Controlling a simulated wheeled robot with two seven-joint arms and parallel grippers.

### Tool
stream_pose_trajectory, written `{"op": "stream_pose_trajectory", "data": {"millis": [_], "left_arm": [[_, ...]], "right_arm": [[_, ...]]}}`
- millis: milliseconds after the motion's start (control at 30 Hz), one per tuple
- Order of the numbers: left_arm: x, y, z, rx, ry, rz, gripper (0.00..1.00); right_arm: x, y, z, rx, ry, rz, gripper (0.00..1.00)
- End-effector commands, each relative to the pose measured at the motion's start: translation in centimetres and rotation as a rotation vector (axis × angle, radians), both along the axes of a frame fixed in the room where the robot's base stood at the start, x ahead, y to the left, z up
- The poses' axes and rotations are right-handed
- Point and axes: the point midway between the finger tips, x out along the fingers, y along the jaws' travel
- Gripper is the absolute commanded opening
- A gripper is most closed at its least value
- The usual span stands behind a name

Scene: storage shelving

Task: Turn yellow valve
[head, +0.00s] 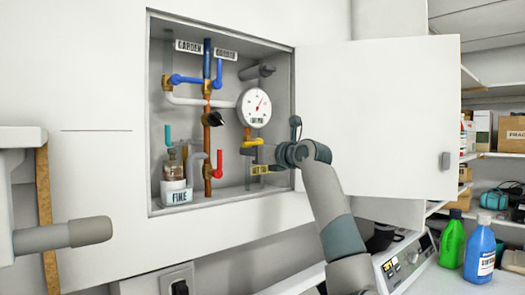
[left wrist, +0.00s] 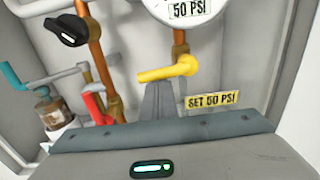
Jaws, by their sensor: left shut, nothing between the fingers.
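The yellow valve (head: 252,143) is on a copper pipe below the round white gauge (head: 254,108), inside the open wall cabinet. In the left wrist view the yellow valve (left wrist: 168,70) has its handle pointing left. My left gripper (head: 255,157) is at the lower right of the cabinet opening, just below the valve. In the left wrist view its grey fingers (left wrist: 158,90) are together and empty, with their tips just under the handle. I cannot tell whether they touch it. My right gripper is not in view.
The cabinet door (head: 378,110) stands open to the right. Nearby are a red valve (head: 219,163), a black knob (head: 215,119), blue valves (head: 185,79) and a glass jar (head: 174,166). A yellow "SET 50 PSI" label (left wrist: 211,100) is right of the fingers. Bottles (head: 480,250) stand lower right.

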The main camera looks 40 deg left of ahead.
Motion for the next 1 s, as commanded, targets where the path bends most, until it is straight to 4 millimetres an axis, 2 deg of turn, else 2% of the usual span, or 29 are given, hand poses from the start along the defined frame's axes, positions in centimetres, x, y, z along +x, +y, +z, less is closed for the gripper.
{"op": "stream_pose_trajectory", "data": {"millis": [567,1000], "left_arm": [[-0.2,0.0,0.4,0.001,-0.001,0.000,0.00],[-0.6,0.0,1.9,0.009,-0.005,-0.001,0.00]], "right_arm": [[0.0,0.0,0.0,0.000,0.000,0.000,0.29],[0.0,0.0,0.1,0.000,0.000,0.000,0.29]]}}
